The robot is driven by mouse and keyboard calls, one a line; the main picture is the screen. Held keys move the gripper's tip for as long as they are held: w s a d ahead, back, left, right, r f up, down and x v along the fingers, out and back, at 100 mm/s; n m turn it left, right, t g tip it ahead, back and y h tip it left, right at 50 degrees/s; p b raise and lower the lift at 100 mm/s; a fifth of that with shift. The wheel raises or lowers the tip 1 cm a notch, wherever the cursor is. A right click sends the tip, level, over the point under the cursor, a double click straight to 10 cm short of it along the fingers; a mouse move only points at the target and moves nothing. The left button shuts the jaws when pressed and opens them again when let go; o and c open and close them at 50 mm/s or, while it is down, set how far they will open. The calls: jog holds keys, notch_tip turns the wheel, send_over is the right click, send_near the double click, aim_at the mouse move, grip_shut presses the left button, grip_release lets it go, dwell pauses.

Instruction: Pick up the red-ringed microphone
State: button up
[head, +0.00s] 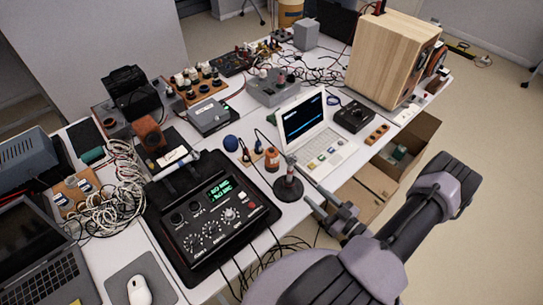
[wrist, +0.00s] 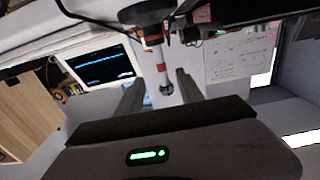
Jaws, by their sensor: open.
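The red-ringed microphone (wrist: 158,58) stands upright on a round dark base (head: 288,190) at the table's front edge in the head view. In the wrist view it appears upside down, with a pale stem, reddish bands and a dark head. My gripper (wrist: 160,84) is open, and the microphone's head shows between its two fingers with space on both sides. In the head view my gripper (head: 303,184) reaches in from the lower right, its fingers close to the microphone and partly overlapping it. I cannot tell whether they touch it.
A black mixer-like console (head: 212,213) lies left of the microphone. An open white laptop (head: 327,152) stands behind it, with an orange-brown bottle-like object (head: 272,158) nearby. A wooden speaker (head: 393,58) stands farther back. Cables hang over the front edge. Floor is free at the right.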

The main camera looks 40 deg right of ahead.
aim_at(291, 175)
jog(key=w, duration=0.3)
jog(key=w+b, duration=0.1)
jog(key=w, duration=0.2)
jog(key=w+a, duration=0.1)
jog(key=w, duration=0.3)
jog(key=shift+b, duration=0.3)
jog(key=w, duration=0.2)
jog(key=w+b, duration=0.1)
jog(key=w, duration=0.3)
jog(key=shift+a+r, duration=0.1)
jog(key=shift+r, duration=0.15)
jog(key=shift+s, duration=0.1)
grip_shut()
